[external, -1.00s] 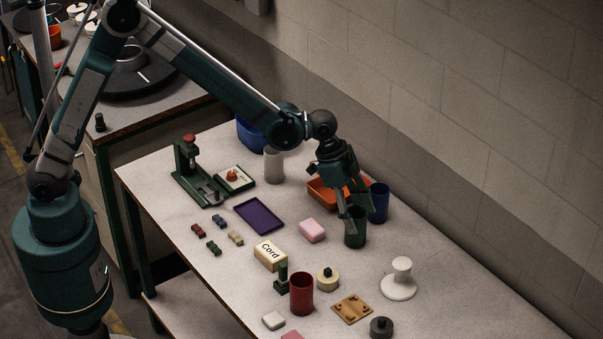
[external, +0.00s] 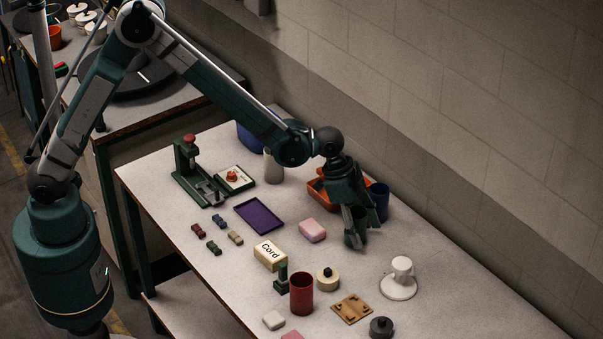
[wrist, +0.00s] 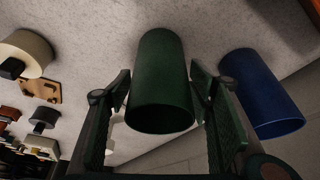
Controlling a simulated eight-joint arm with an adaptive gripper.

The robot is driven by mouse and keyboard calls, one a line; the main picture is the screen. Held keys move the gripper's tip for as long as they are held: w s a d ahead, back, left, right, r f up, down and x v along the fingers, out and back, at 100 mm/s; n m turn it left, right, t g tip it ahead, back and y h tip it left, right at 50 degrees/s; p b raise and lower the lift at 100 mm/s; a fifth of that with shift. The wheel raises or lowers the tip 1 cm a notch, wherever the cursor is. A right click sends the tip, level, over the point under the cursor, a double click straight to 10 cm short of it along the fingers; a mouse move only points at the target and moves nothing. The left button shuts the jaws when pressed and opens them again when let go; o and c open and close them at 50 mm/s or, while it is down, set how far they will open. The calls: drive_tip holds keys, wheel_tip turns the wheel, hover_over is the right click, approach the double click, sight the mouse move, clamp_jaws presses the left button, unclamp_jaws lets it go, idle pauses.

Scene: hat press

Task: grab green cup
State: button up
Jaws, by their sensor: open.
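The green cup (wrist: 160,82) is a dark green cylinder standing on the table. In the wrist view it lies between the two fingers of my gripper (wrist: 160,112). The fingers are open, one on each side of the cup, with a narrow gap visible on the left. Whether the right finger touches the cup I cannot tell. In the external view my gripper (external: 357,225) is low over the table around the green cup (external: 362,222), which is mostly hidden by the fingers.
A blue cup (wrist: 262,95) stands close beside my right finger in the wrist view, and behind my gripper in the external view (external: 379,200). An orange tray (external: 322,195) is close to the left. A pink block (external: 313,230) and a red cup (external: 301,293) stand nearer the front.

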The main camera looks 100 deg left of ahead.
idle(0.5)
drive_tip(key=c, duration=1)
drive_tip(key=shift+r, duration=0.2)
drive_tip(key=shift+c, duration=0.2)
wheel_tip(320, 180, up, 10)
drive_tip(key=p, duration=0.1)
drive_tip(key=shift+f, duration=0.15)
